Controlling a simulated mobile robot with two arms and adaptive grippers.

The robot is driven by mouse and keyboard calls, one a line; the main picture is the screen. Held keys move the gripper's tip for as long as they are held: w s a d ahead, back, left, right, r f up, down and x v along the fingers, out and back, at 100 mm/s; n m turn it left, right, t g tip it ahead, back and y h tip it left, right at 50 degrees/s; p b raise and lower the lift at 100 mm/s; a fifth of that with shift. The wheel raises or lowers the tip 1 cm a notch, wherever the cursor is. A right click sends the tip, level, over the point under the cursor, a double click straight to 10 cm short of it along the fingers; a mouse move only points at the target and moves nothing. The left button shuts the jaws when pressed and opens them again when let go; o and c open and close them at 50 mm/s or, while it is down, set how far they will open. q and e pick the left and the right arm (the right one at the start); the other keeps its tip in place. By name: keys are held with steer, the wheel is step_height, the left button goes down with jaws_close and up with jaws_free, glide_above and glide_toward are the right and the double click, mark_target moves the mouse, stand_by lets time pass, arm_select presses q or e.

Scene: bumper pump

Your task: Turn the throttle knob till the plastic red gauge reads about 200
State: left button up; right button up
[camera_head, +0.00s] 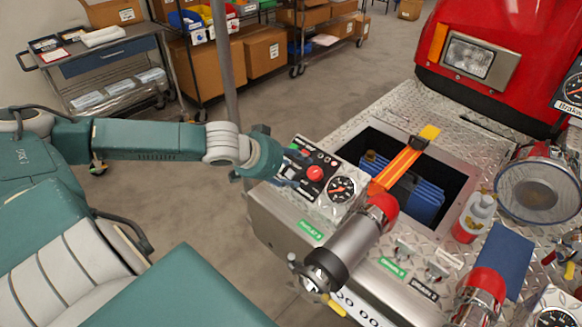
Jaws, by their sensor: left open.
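A small black control panel (312,166) sits on the left corner of the metal bumper. It bears a red round knob (315,173); I cannot tell for sure that this is the throttle knob. A round gauge (341,188) with a dark face sits just to the right of the panel; its reading is too small to tell. My left gripper (293,172) is open at the panel's left side, close to the red knob and to its left. I cannot tell whether its fingers touch the panel. My right gripper is not in view.
A large nozzle (352,240) with a red collar stands in front of the gauge. Behind it is an open bay with an orange strap (397,165). A bottle (475,215), a blue pad (503,258) and another gauge (555,316) lie to the right. A thin pole (222,60) rises behind my arm.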

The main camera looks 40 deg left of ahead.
arm_select(q)
steer(key=shift+s+d+r, duration=0.1)
steer(key=shift+s+r, duration=0.4)
steer(key=shift+s, duration=0.05)
stand_by(0.4)
